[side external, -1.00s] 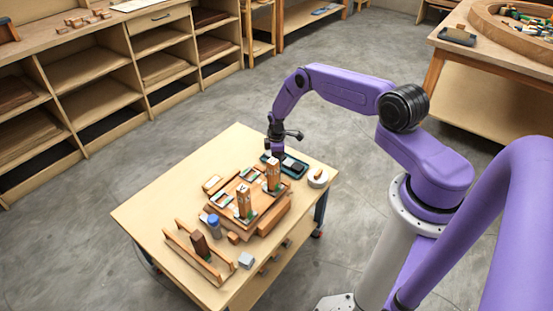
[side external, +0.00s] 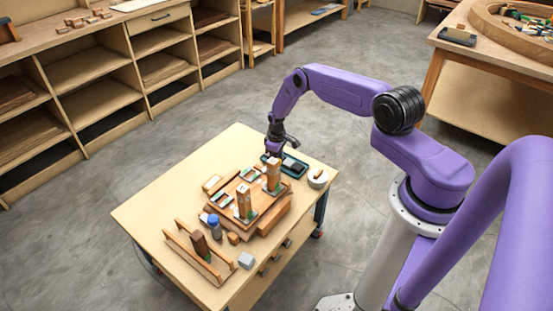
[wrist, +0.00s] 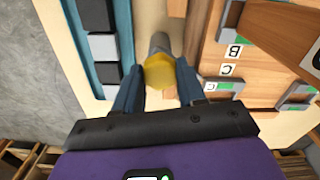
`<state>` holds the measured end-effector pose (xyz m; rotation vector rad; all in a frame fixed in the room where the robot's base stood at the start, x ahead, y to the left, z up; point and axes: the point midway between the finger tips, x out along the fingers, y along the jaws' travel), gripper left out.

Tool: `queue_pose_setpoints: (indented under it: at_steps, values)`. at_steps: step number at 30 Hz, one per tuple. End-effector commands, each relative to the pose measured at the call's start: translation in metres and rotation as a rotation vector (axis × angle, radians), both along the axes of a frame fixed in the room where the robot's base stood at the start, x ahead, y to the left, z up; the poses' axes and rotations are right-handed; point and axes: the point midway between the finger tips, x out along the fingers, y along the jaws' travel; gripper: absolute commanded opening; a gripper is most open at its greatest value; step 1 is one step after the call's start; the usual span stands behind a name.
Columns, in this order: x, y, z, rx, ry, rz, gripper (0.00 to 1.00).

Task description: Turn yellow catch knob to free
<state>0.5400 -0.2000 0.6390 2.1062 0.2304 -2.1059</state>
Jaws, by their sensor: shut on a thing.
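The yellow catch knob (wrist: 159,72) shows in the wrist view between the two blue-grey fingers of my gripper (wrist: 158,84), with a grey cylindrical part (wrist: 159,43) just beyond it. My gripper is shut on the knob. In the side view my gripper (side external: 275,152) is low at the far side of the wooden fixture (side external: 262,208); the knob cannot be made out there. The fixture carries upright wooden blocks with letters. In the wrist view its edge, with B and C labels and green patches, lies right of the knob.
A teal tray (side external: 297,170) with dark blocks lies close to my gripper; it is left of the fingers in the wrist view. A round white container (side external: 318,179), a blue-capped bottle (side external: 214,226) and a wooden rack (side external: 194,258) stand on the table. The table's left part is bare.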

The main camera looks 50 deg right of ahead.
Motion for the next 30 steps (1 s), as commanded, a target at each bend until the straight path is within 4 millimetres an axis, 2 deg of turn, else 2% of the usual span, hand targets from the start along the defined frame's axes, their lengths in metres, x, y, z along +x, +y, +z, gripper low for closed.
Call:
queue_pose_setpoints:
  at_steps: [18,30]
  values:
    - [-0.0002,0.0001,0.0001,0.0,0.001,-0.586,0.09]
    - [0.0,0.0,0.0002,0.0,0.001,-0.888,0.09]
